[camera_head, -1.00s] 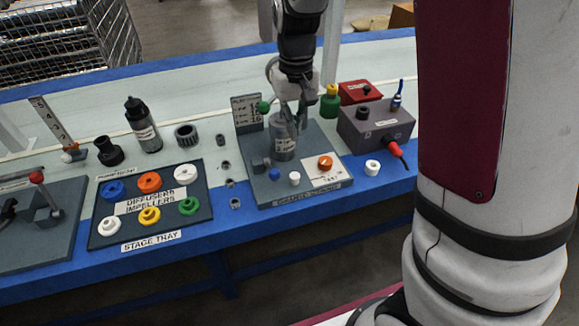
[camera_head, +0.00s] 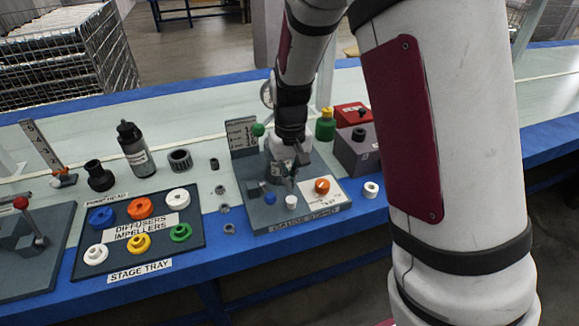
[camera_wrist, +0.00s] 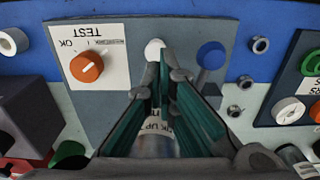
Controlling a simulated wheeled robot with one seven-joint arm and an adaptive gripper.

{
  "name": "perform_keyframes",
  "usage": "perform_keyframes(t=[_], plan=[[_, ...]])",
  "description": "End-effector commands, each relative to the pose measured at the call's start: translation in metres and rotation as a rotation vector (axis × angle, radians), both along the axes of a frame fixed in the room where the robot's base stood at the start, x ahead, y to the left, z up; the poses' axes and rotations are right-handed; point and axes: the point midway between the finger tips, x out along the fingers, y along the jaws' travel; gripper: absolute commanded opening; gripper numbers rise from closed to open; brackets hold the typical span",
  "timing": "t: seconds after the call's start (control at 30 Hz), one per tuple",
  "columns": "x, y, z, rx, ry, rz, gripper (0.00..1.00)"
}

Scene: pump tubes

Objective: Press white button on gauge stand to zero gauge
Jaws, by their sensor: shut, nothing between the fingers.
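The gauge stand (camera_head: 259,221) is a dark grey plate at the front of the bench. Its small white button (camera_head: 291,201) stands near the front edge, between a blue knob (camera_head: 270,198) and an orange dial (camera_head: 322,186). My gripper (camera_head: 290,182) is shut and empty, pointing down just behind the white button. In the wrist view the button (camera_wrist: 153,47) shows just beyond my fingertips (camera_wrist: 163,72); whether they touch cannot be told. The grey cylinder (camera_wrist: 157,146) on the stand is partly hidden by my fingers.
The stage tray (camera_head: 195,243) with coloured rings lies left of the stand. A grey box (camera_head: 349,154) and a white ring (camera_head: 371,190) are to its right. Several small nuts (camera_head: 229,228) lie between tray and stand.

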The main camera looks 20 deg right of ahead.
Motion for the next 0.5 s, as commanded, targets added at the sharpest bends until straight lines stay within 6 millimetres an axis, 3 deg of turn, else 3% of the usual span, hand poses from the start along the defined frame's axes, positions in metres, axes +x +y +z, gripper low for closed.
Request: perform_keyframes(t=[0.03, 0.2, 0.5], plan=[[0.0, 0.0, -0.012, -0.001, 0.002, -0.001, 0.0], [0.0, 0.0, -0.035, 0.0, 0.001, 0.0, 0.0], [0.0, 0.0, -0.047, 0.0, -0.001, -0.001, 0.0]])
